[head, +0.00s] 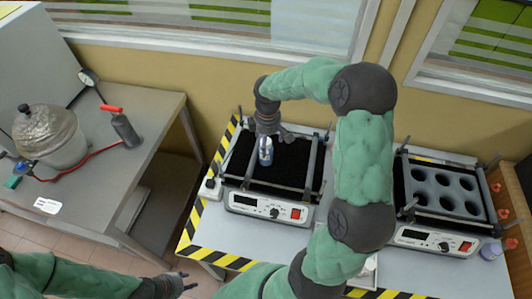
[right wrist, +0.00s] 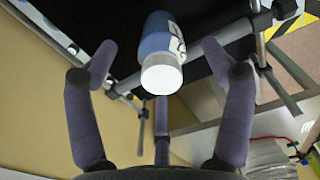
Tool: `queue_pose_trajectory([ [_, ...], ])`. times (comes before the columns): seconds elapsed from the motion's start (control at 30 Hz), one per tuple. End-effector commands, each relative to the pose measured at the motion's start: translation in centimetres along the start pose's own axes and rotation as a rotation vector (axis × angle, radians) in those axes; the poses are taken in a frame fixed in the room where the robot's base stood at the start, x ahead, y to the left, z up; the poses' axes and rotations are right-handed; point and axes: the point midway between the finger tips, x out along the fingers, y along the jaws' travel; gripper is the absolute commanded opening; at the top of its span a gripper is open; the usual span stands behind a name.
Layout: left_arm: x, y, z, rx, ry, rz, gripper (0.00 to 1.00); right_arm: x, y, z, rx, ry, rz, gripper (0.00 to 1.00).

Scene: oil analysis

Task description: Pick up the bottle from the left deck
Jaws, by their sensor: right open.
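The bottle (head: 266,155), blue with a white cap, stands on the black top of the left deck (head: 245,170) in the head view. My right gripper (head: 268,128) is just above it, pointing down. In the right wrist view the bottle (right wrist: 160,48) shows its white cap toward the camera, between the spread fingers of my right gripper (right wrist: 158,75). The fingers are open and apart from the bottle. My left gripper (head: 180,285) is low at the left of the head view, away from the decks; its finger opening is unclear.
Metal rods and bars frame the left deck around the bottle. A second deck with a grey holed rack (head: 445,190) stands at the right, beyond my right arm.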

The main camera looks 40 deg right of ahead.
Motion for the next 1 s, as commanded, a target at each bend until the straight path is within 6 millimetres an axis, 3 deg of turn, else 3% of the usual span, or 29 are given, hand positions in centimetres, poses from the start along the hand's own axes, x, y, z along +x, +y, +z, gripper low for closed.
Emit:
queue_pose_trajectory([
  [0.3, 0.9, -0.3, 0.0, 0.0, 0.0, 0.0, 0.4, 4.2, 0.2, -0.6, 0.001, -0.001, -0.002, 0.82],
  [0.57, 0.9, -0.3, 0.0, 0.0, 0.0, 0.0, 0.4, 4.8, 0.2, -0.6, 0.0, 0.0, 0.0, 0.82],
  [0.6, 0.9, -0.3, 0.0, 0.0, 0.0, 0.0, 0.4, 4.7, 0.2, -0.6, 0.0, 0.0, 0.0, 0.79],
  [0.83, 0.9, -0.3, 0.0, 0.0, 0.0, 0.0, 0.4, 4.7, 0.2, -0.6, 0.0, 0.0, 0.0, 0.14],
  [1.0, 0.9, -0.3, 0.0, 0.0, 0.0, 0.0, 0.4, 4.7, 0.2, -0.6, 0.001, 0.001, 0.0, 0.14],
])
